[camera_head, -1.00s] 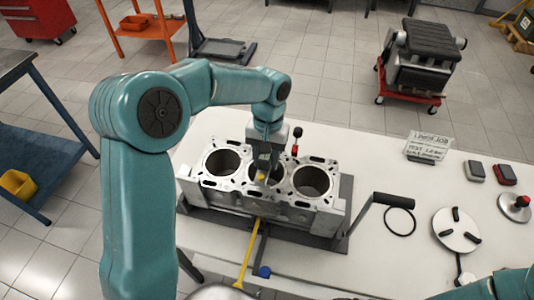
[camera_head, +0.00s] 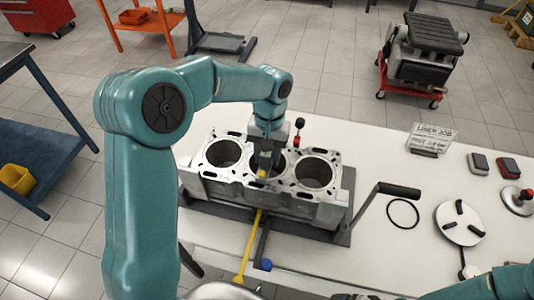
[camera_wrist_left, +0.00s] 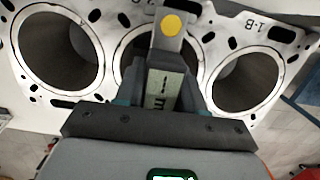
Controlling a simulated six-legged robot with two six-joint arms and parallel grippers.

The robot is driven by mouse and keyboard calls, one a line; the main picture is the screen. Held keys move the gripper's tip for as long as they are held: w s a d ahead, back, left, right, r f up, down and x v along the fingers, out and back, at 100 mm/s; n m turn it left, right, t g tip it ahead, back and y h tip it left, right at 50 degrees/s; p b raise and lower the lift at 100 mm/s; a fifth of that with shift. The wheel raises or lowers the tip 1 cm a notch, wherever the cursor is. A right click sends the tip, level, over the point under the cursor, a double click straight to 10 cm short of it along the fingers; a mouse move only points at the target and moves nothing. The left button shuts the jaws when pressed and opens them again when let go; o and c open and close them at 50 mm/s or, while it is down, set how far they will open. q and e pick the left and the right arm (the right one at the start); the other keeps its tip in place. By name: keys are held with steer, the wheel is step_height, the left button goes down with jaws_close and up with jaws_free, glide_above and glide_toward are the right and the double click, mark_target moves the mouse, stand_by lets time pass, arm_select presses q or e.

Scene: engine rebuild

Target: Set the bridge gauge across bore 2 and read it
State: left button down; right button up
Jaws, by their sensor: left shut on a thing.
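The engine block (camera_head: 222,178) lies on the bench with three open bores on its top deck. My left gripper (camera_head: 264,160) is over the middle bore and hides much of it. It is shut on a narrow grey piece with a yellow round spot (camera_head: 262,173), apparently the bridge gauge. In the left wrist view the gauge (camera_wrist_left: 172,28) sticks out beyond my left fingers (camera_wrist_left: 163,90), over the middle bore (camera_wrist_left: 128,48). Whether it touches the deck I cannot tell, and no reading is legible. My right gripper is out of view.
A crank handle (camera_head: 398,190) rises right of the block. A yellow bar (camera_head: 248,245) lies in front. A black-and-red upright tool (camera_head: 298,128) stands behind.

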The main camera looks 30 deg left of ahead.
arm_select(q)
steer(key=shift+s+d+r, duration=0.15)
steer(key=shift+s, duration=0.05)
steer(key=shift+w, duration=0.15)
stand_by(0.3)
steer(key=shift+w+a+f, duration=0.1)
steer(key=shift+a+f, duration=0.15)
steer(key=c, duration=0.6)
jaws_free()
step_height(320, 180, up, 16)
steer(key=w, duration=0.2)
steer(key=shift+a+r, duration=0.15)
steer(key=shift+a, duration=0.1)
